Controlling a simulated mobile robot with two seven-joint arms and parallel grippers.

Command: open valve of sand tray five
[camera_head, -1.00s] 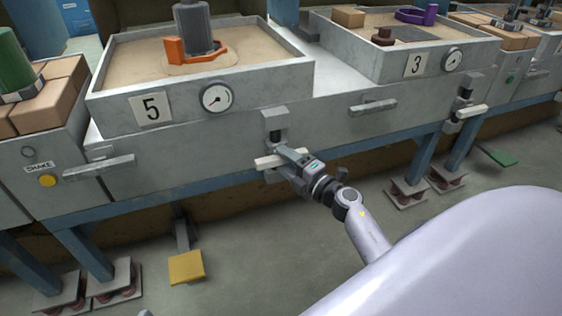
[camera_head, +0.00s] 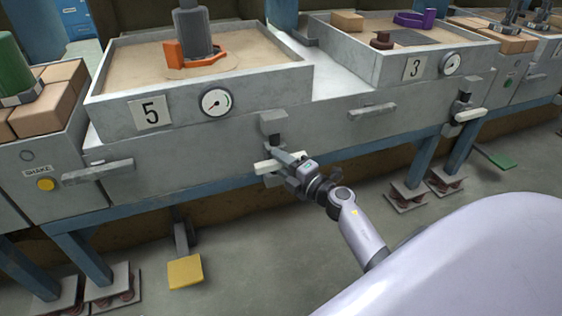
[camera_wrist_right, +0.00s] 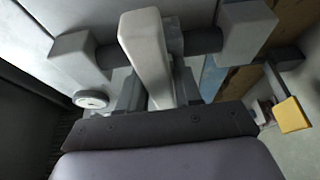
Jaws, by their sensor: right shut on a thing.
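Sand tray five (camera_head: 110,113) is a grey tray of sand on the left, with a "5" plate (camera_head: 151,112) and a round gauge (camera_head: 216,102) on its front. Below its right corner is a valve with a grey bracket (camera_head: 273,122) and a pale handle (camera_head: 265,167). My right gripper (camera_head: 284,160) is at this handle, shut on it. In the right wrist view the pale handle (camera_wrist_right: 145,55) stands between my fingers, in front of a dark rod (camera_wrist_right: 200,40) between two grey blocks. My fingertips are partly hidden. My left gripper is not in view.
Sand tray three (camera_head: 390,70) stands to the right, with its own pale valve handle (camera_head: 469,115). Grey bars (camera_head: 97,172) stick out from the front. A yellow pedal (camera_head: 185,271) and blue legs (camera_head: 80,255) are below. The floor before the bench is open.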

